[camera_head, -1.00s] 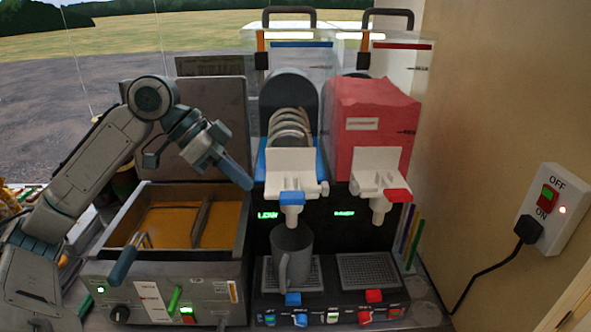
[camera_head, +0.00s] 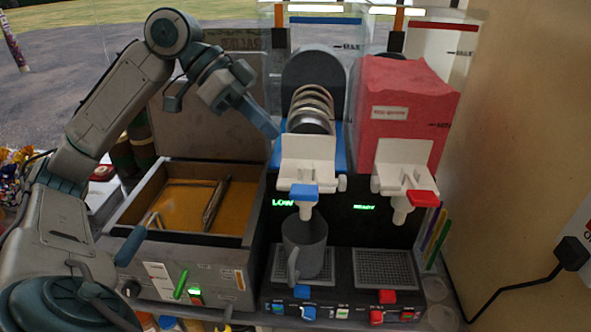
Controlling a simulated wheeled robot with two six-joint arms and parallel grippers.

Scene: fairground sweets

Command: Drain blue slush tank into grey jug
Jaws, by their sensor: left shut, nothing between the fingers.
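The blue slush tank (camera_head: 336,135) is the left clear tank of the machine; its auger shows bare, with a little blue low down. Its white tap has a blue lever (camera_head: 303,191). The grey jug (camera_head: 305,245) stands upright on the left drip tray (camera_head: 280,262), under that tap, handle toward the front left; its contents are hidden. My left gripper (camera_head: 270,128) is shut and empty, above the fryer and just left of the blue tank's tap housing. My right gripper is not in view.
The red slush tank (camera_head: 398,130) stands to the right, with a red lever (camera_head: 422,198) over an empty drip tray (camera_head: 385,268). A fryer (camera_head: 185,250) with orange oil and a raised lid (camera_head: 215,110) is left. A wall with a socket (camera_head: 577,245) closes the right.

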